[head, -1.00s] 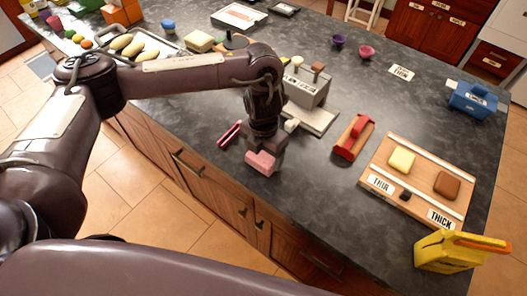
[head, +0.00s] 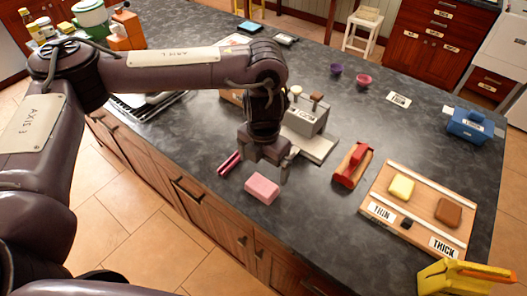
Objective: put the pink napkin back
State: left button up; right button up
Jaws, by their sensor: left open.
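The pink napkin (head: 262,188) appears as a small pink folded block lying near the front edge of the dark counter (head: 330,225). My left gripper (head: 264,168) points down just behind and above it, open and empty. One finger shows clearly to the right of the napkin's far end, and the napkin's top is in plain view. I cannot tell the exact gap between fingers and napkin. My right gripper is out of view.
Red tongs-like sticks (head: 229,163) lie left of the napkin. A grey toaster-like box (head: 305,116) stands behind it, with a red holder (head: 352,165) to the right. A wooden board (head: 418,208) carries a yellow block and a brown block. The counter between napkin and board is clear.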

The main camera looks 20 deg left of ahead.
pick_arm(q)
notch_tip(320, 180, up, 5)
jog(key=shift+f, duration=0.2)
dwell(0.5)
